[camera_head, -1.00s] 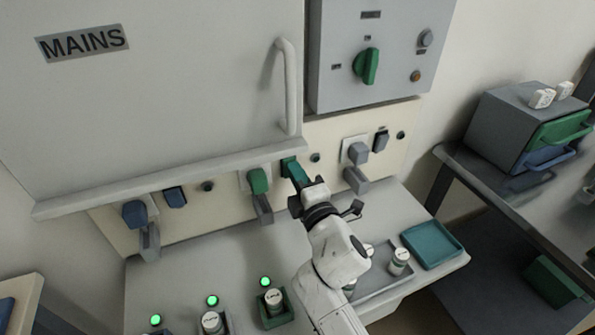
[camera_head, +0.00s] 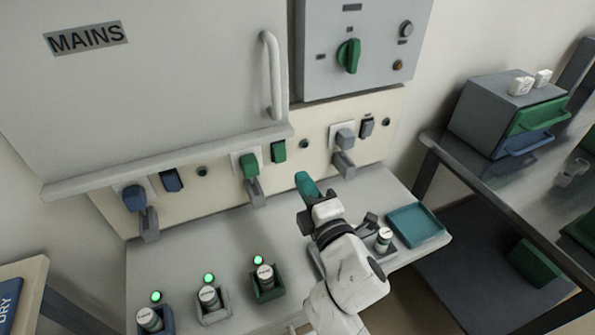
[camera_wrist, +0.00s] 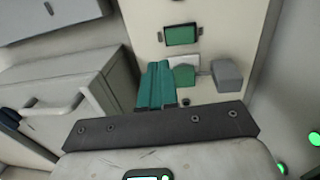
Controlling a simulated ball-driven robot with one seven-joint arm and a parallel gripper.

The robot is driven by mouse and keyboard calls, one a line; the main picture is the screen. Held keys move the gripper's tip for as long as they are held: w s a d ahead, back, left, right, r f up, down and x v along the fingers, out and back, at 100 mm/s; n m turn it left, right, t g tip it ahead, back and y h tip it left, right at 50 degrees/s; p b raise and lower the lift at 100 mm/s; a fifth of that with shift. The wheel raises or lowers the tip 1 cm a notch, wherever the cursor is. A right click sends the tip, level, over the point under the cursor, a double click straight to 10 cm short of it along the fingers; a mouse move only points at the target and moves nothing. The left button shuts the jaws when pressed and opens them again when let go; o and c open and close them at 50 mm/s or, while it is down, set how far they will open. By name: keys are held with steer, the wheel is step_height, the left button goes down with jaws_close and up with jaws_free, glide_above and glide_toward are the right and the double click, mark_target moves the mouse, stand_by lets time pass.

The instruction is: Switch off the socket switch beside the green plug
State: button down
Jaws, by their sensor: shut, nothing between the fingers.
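The green plug (camera_head: 249,165) sits in a white socket on the cream panel, with a grey lead block below it. The green rocker switch (camera_head: 278,151) is just right of the plug; I cannot tell its on or off position. My gripper (camera_head: 306,183) has teal fingers, shut and empty, in front of the panel, lower right of the switch and apart from it. In the wrist view, the fingers (camera_wrist: 155,88) appear beside the green plug (camera_wrist: 184,75), and the switch (camera_wrist: 181,35) is in plain sight.
Green lamps (camera_head: 258,260) glow by the holders on the bench. A teal tray (camera_head: 416,224) lies right of my arm.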

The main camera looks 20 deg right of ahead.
steer(key=s, duration=0.3)
steer(key=shift+s+r, duration=0.25)
stand_by(0.4)
steer(key=s+d+f+m+g+h+p, duration=0.3)
steer(key=s+d+f+m+g+h, duration=0.1)
steer(key=s+d+f+m+g, duration=0.55)
steer(key=s+f+m+g+y+p, duration=0.1)
steer(key=s+f+m+g+y, duration=0.1)
steer(key=s, duration=0.7)
steer(key=s+a+f+m+g+y+p, duration=0.1)
steer(key=s+f+m+g, duration=0.4)
steer(key=s, duration=0.5)
steer(key=shift+s+a+f+m+g+y+p, duration=0.15)
steer(key=shift+a+m+g+y+p, duration=0.2)
steer(key=shift+m+g, duration=0.5)
steer(key=c, duration=1.8)
jaws_free()
steer(key=shift+c, duration=0.2)
